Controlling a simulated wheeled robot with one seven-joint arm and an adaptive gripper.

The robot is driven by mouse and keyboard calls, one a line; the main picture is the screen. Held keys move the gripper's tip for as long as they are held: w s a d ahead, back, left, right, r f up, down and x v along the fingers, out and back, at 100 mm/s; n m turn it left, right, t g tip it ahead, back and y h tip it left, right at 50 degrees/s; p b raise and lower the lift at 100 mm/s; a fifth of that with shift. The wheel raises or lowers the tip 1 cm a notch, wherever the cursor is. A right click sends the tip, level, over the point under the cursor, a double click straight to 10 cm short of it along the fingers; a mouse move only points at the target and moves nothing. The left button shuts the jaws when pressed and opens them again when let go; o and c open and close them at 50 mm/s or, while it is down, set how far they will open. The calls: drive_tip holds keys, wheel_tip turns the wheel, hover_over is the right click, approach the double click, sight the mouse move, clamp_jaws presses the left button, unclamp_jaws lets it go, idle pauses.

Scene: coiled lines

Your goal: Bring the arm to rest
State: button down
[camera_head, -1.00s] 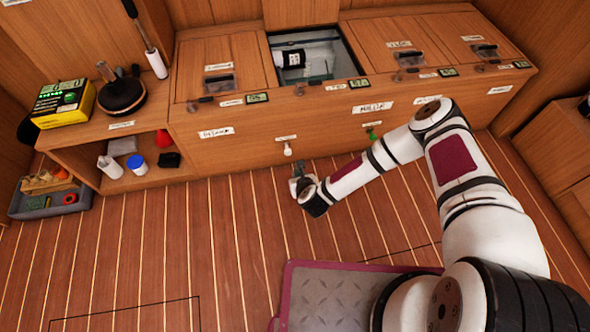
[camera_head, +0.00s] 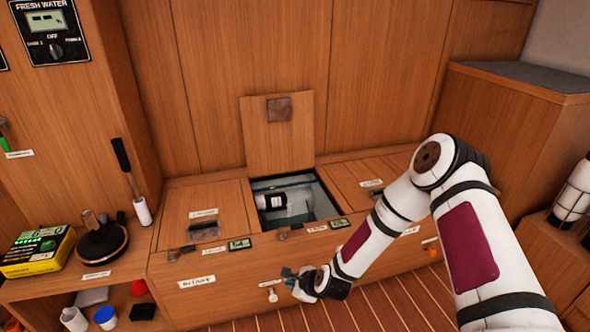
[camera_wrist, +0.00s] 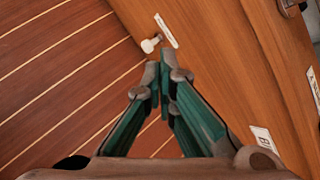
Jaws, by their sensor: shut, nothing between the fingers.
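My arm (camera_head: 400,205) stretches from the lower right toward the front of the wooden locker bench. My gripper (camera_head: 287,271) hangs in front of the bench face, close to a white knob (camera_head: 272,295). In the wrist view, my gripper's green fingers (camera_wrist: 164,78) are together at the tips with nothing between them. The white knob (camera_wrist: 150,44) shows just beyond the tips. I cannot tell whether they touch it; it seems apart.
A bench compartment stands open, its lid (camera_head: 280,135) raised against the wall and a dark and white cylinder (camera_head: 272,200) inside. To the left are a yellow-green box (camera_head: 38,252) and a dark round object (camera_head: 102,242). A tall cabinet (camera_head: 508,120) stands right. Striped floor (camera_wrist: 60,60) is clear.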

drive_tip(key=s+d+r+n+g+h, duration=0.1)
drive_tip(key=s+d+r+n, duration=0.35)
drive_tip(key=r, duration=0.55)
drive_tip(key=s+d+r+n+g+h, duration=0.1)
drive_tip(key=s+d+r+n+h, duration=0.25)
drive_tip(key=r, duration=0.65)
drive_tip(key=s+d+r+n+g, duration=0.25)
drive_tip(key=d+r+n, duration=0.3)
drive_tip(key=r, duration=0.55)
drive_tip(key=s+d+r+n+g, duration=0.15)
drive_tip(key=s+r, duration=0.25)
drive_tip(key=s, duration=0.6)
drive_tip(key=s+d+r+n+t, duration=0.1)
drive_tip(key=s+d+r+n, duration=0.3)
drive_tip(key=s, duration=0.6)
drive_tip(key=s+d+r+n+g, duration=0.1)
drive_tip(key=s+r, duration=0.4)
drive_tip(key=s, duration=0.5)
wheel_tip(320, 180, up, 34)
drive_tip(key=n+t+p, duration=0.1)
drive_tip(key=t+p, duration=0.3)
drive_tip(key=p, duration=2.8)
drive_tip(key=shift+s+d+f, duration=0.15)
drive_tip(key=shift+s+d, duration=0.05)
drive_tip(key=shift+s, duration=0.05)
drive_tip(key=shift+h, duration=0.25)
